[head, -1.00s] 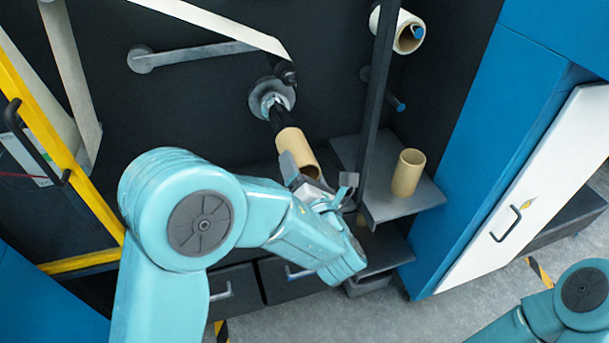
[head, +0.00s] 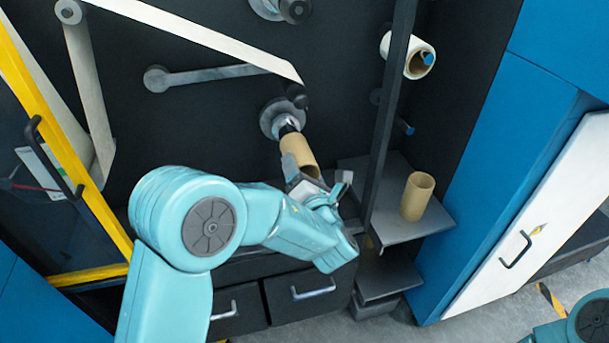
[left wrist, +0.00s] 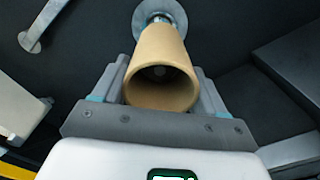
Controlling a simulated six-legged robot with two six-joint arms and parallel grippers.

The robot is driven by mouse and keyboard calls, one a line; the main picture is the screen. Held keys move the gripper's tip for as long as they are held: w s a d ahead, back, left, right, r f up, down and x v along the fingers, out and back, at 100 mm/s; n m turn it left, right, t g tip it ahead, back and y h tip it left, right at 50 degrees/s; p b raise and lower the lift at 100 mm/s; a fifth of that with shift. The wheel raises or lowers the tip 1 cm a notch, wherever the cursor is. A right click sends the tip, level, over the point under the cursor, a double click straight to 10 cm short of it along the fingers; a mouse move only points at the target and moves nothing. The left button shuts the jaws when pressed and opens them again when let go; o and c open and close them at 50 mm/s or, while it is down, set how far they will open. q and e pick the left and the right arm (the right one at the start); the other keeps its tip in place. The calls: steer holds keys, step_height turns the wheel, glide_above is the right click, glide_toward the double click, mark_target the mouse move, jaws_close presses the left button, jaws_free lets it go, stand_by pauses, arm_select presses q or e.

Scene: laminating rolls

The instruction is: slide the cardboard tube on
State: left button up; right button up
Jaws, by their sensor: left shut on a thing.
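My left gripper (head: 318,188) is shut on a tan cardboard tube (head: 300,157), gripped near its near end. In the left wrist view the tube (left wrist: 160,55) sits between both fingers, its open end facing the camera. A faint round shape shows inside the dark bore. A short length of spindle shows between hub and tube. How deep the spindle reaches inside is hidden. My right gripper is out of view.
Another cardboard tube (head: 417,197) stands upright on a grey shelf (head: 395,228) at right. A dark upright bar (head: 386,130) stands between shelf and spindle. A pale roll (head: 402,55) hangs at upper right. A white web (head: 200,35) runs above the spindle. Drawers (head: 302,293) are below.

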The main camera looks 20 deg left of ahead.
arm_select(q)
steer(key=shift+x, duration=3.25)
steer(key=shift+a, duration=0.1)
steer(key=o, duration=1.1)
steer(key=p+v, duration=0.1)
steer(key=v, duration=1.5)
